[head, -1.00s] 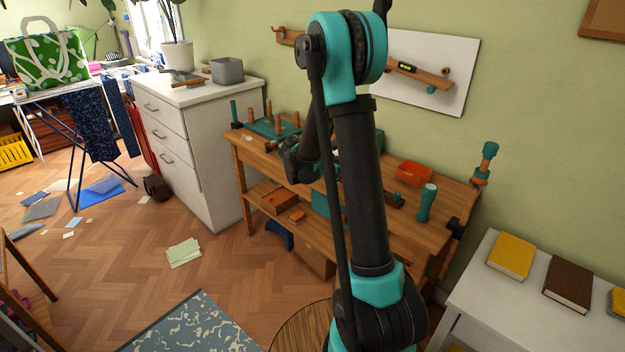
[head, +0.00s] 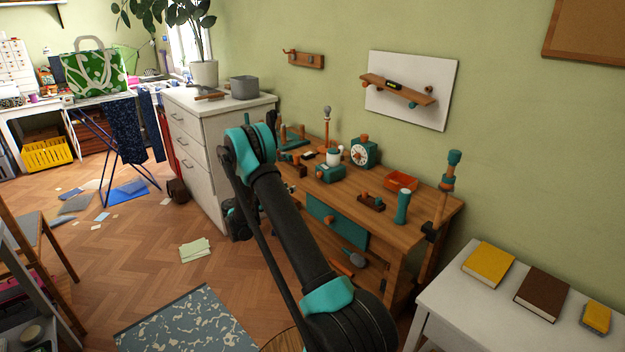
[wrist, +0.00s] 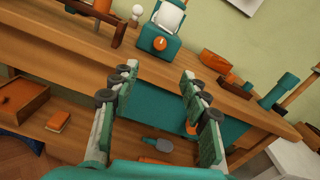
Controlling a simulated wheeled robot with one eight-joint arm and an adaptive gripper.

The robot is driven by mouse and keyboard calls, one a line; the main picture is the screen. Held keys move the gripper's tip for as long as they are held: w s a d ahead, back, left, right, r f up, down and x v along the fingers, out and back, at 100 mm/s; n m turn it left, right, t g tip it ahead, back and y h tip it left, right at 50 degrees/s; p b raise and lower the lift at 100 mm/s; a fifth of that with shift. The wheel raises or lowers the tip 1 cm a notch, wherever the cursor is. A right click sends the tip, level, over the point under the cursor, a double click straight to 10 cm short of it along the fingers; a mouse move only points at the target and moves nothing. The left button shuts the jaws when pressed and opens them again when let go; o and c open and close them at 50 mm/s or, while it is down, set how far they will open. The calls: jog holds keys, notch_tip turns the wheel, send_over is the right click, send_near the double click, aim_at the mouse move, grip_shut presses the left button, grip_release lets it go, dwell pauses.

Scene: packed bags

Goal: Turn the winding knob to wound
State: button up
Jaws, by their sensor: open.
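A small teal device (wrist: 157,26) with a white upper part stands on the wooden workbench (wrist: 65,42) in the wrist view. Its round orange knob (wrist: 160,43) faces me and has a small pale mark; I cannot read its setting. In the head view a teal box with a white top piece (head: 331,172) and a teal dial clock (head: 363,153) stand close together on the bench. My gripper (wrist: 159,80) is open and empty, in front of the bench's edge, apart from and below the knob in the wrist picture. In the head view my arm hides it.
An orange tray (head: 400,181), a teal cylinder (head: 402,206) and a clamp post (head: 446,185) stand on the bench's right side. A teal drawer front (head: 337,222) lies below the top. A white dresser (head: 205,135) stands left.

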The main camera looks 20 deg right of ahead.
aim_at(318, 175)
jog(key=x, duration=1.6)
jog(key=shift+w+d, duration=0.1)
jog(key=shift+d, duration=0.25)
grip_shut()
jog(key=shift+m, duration=0.3)
